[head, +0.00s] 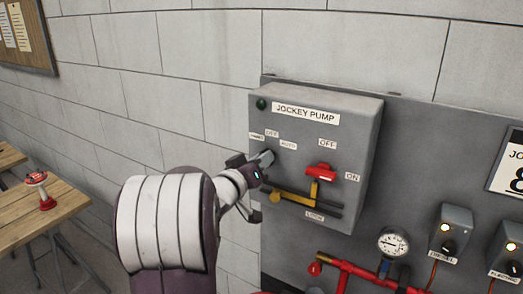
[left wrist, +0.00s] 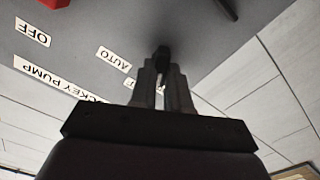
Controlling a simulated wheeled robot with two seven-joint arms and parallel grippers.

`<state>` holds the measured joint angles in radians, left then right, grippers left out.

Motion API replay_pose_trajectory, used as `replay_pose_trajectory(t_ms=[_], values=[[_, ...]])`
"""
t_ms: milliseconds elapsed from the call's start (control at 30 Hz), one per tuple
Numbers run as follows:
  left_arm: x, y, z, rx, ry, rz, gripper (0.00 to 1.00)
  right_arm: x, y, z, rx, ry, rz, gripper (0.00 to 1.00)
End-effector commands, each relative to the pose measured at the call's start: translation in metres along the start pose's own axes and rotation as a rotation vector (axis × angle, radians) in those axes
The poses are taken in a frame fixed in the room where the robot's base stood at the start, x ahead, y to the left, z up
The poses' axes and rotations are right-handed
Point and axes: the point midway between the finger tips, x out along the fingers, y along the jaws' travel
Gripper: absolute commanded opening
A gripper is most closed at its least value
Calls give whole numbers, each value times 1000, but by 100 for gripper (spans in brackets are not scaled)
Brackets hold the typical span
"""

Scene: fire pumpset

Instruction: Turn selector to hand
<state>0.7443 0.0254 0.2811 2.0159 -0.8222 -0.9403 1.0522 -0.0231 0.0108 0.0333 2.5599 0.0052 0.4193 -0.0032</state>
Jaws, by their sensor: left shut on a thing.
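The grey jockey pump panel (head: 345,120) is mounted on a larger grey board in the head view. Its selector labels, "HAND" (head: 257,135), "OFF" (head: 272,133) and "AUTO" (head: 288,146), sit at its upper left. My left gripper (head: 267,158) is at the panel face just below these labels. In the left wrist view its two fingers (left wrist: 167,85) are closed on the dark selector knob (left wrist: 162,52). The fingers hide most of the knob, and I cannot tell which label it points to. My right gripper is not in view.
A red-handled switch (head: 320,172) with "OFF" and "ON" labels is right of my gripper. A yellow and black latch bar (head: 308,198) lies below. A gauge (head: 393,243) and red pipes (head: 355,272) are lower right. A wooden table (head: 75,200) stands at left.

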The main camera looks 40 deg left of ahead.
Motion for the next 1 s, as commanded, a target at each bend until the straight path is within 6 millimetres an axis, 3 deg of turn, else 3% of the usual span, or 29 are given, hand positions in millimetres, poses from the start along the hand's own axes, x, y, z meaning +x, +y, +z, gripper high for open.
replay_pose_trajectory(t_ms=[100, 400, 1000], values=[[0, 2, -4, -84, 0, 0, 0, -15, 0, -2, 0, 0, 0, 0], [0, 0, -3, -246, 2, 1, 0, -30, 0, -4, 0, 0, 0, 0], [0, -1, 0, -316, 3, 1, 0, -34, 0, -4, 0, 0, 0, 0]])
